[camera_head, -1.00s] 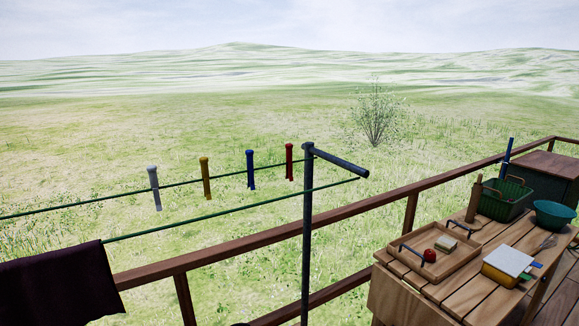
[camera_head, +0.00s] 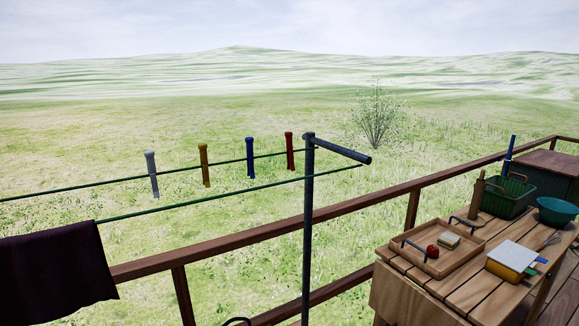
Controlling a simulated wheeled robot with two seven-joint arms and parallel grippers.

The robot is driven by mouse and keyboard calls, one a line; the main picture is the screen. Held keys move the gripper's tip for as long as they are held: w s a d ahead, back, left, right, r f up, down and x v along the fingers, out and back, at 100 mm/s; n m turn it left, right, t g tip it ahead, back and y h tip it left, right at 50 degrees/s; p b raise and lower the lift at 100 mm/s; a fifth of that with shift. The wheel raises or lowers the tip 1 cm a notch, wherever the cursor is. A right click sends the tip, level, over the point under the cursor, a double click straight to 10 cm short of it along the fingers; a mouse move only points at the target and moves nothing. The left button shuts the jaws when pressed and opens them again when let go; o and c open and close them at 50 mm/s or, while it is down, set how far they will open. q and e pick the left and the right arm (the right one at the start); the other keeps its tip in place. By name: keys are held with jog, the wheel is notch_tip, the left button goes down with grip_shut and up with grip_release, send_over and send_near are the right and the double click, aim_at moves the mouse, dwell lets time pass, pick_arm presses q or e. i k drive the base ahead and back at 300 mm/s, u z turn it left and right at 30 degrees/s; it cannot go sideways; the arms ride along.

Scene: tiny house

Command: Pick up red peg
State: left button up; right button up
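The red peg (camera_head: 290,151) is clipped upright on the far clothesline (camera_head: 228,164), at the right end of a row of pegs and close to the line post. Neither of my grippers shows clearly in the head view. A small dark curved shape at the bottom edge, left of the post, is too little to identify.
Blue (camera_head: 250,158), yellow (camera_head: 204,165) and grey (camera_head: 152,174) pegs hang left of the red one. A dark post (camera_head: 308,230) with a crossbar holds the lines. A dark cloth (camera_head: 55,270) hangs at left. A wooden railing (camera_head: 240,238) crosses below; a table (camera_head: 420,290) with a tray (camera_head: 462,262) stands right.

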aim_at(290, 153)
jog(key=u, duration=1.65)
jog(key=k, duration=0.5)
jog(key=z, duration=1.4)
